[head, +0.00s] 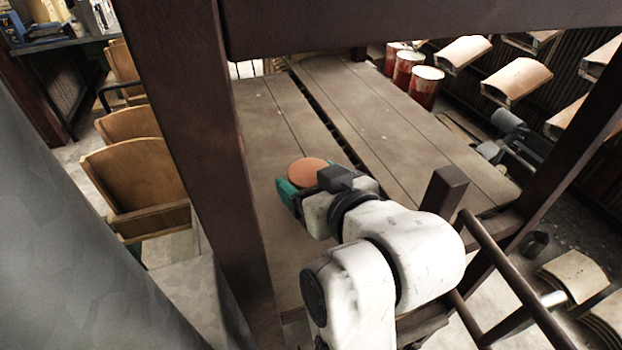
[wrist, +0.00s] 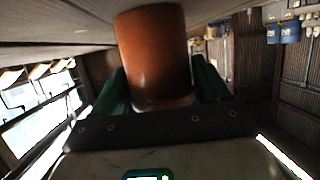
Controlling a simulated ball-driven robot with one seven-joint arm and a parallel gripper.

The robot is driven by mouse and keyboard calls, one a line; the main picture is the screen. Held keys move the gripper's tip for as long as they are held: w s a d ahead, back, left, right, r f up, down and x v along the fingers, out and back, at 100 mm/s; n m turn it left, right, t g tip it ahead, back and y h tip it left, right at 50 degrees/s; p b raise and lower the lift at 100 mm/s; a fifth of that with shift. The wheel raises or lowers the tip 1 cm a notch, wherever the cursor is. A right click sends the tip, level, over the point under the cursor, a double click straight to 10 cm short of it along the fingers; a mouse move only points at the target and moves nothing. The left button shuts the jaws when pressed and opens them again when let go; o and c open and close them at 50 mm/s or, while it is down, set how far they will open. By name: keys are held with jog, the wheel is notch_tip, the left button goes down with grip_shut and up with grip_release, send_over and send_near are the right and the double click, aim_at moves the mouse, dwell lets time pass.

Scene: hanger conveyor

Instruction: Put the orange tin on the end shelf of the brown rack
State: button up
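The orange tin (head: 308,171) shows its round flat top in the head view, over the wooden deck. In the wrist view, the tin (wrist: 155,55) fills the middle, between two green fingers. My gripper (head: 290,190) has one green finger showing at the tin's left; my wrist hides the other side. In the wrist view, my gripper's fingers (wrist: 160,85) lie against both sides of the tin. I cannot tell whether the tin touches the deck. Dark brown beams (head: 210,150) stand close in front of me; I cannot make out which part is the end shelf.
The plank deck (head: 395,120) has a dark slot along it and is mostly bare. Red-and-white drums (head: 425,87) stand beyond it. Wooden chairs (head: 135,175) are at the left. Brown rails (head: 510,270) stand at the lower right, close to my arm.

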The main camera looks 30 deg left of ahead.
jog(key=o, duration=0.4)
jog(key=shift+r, duration=0.15)
jog(key=v, duration=1.2)
jog(key=shift+b, duration=0.35)
